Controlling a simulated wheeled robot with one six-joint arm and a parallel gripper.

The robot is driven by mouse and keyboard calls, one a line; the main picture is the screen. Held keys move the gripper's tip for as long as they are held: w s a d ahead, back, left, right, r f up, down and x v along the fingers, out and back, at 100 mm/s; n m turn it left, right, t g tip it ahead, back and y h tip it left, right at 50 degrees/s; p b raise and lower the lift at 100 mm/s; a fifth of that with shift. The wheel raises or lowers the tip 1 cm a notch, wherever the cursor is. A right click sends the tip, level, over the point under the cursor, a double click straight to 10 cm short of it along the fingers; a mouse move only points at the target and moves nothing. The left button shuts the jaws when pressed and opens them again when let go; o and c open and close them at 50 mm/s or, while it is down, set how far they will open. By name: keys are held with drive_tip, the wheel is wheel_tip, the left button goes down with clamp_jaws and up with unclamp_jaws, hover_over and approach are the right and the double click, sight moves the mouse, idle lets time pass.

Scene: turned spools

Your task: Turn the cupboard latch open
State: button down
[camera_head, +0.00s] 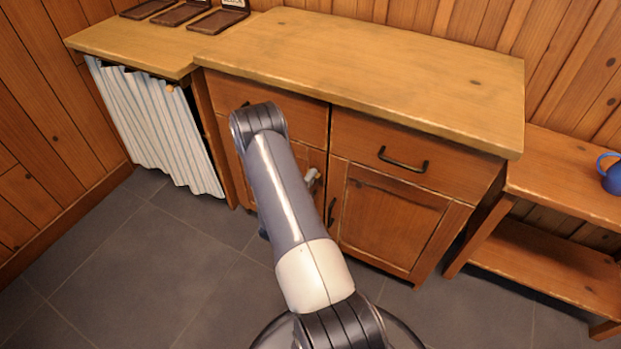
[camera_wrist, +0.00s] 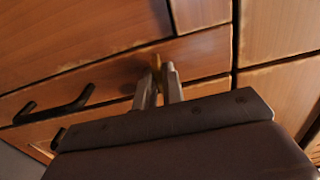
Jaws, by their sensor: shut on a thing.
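The wooden cupboard (camera_head: 388,207) stands against the wall, with drawers above two doors. My arm covers much of the left door in the head view. In the wrist view, the small brass-coloured latch (camera_wrist: 155,62) sits on the wood front. My gripper (camera_wrist: 159,76) is shut on it, one grey finger on each side. Only the latch's tip shows between the fingers, so its exact turn cannot be told. In the head view a small grey part of my gripper shows beside the arm, in front of the doors; the latch is hidden there.
A black handle (camera_wrist: 60,106) lies left of my fingers in the wrist view. The right drawer has a black handle (camera_head: 403,160). The grey floor in front is clear.

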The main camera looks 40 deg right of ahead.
drive_tip(key=shift+f+m+b, duration=0.1)
drive_tip(key=shift+m+b, duration=0.2)
drive_tip(key=shift+m, duration=0.1)
drive_tip(key=m+b, duration=0.2)
drive_tip(key=shift+m, duration=0.4)
drive_tip(key=m+b, duration=0.3)
drive_tip(key=m, duration=0.2)
drive_tip(key=shift+f+m, duration=0.1)
drive_tip(key=shift+m, duration=0.2)
drive_tip(key=m+b, duration=0.3)
drive_tip(key=m, duration=0.1)
drive_tip(key=shift+m+b, duration=1.75)
drive_tip(key=shift+m, duration=0.45)
drive_tip(key=c, duration=1.5)
unclamp_jaws()
drive_tip(key=shift+r, duration=0.2)
drive_tip(key=shift+a, duration=0.15)
